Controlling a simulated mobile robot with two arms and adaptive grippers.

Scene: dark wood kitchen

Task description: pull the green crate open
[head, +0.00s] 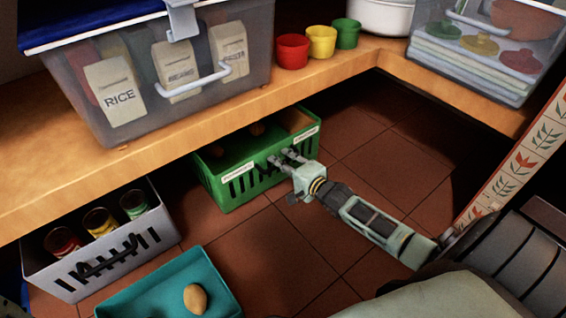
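The green crate (226,193) stands on the tiled floor under the wooden shelf, its front part out past the shelf edge. Its slotted front wall faces me and has white labels on the rim. A few brownish round items lie in its shadowed inside. My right gripper (284,158) reaches in from the lower right, with its fingertips at the middle of the crate's front rim. Two fingers show spread a little apart there. The gripper hides that part of the front, so I cannot tell whether they are closed on it.
A grey crate (68,288) with several cans stands left of the green crate. A teal tray (140,297) with a potato (195,299) lies in front. Open floor (255,250) lies before the green crate. Clear bins and coloured cups (321,42) stand on the shelf (150,165).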

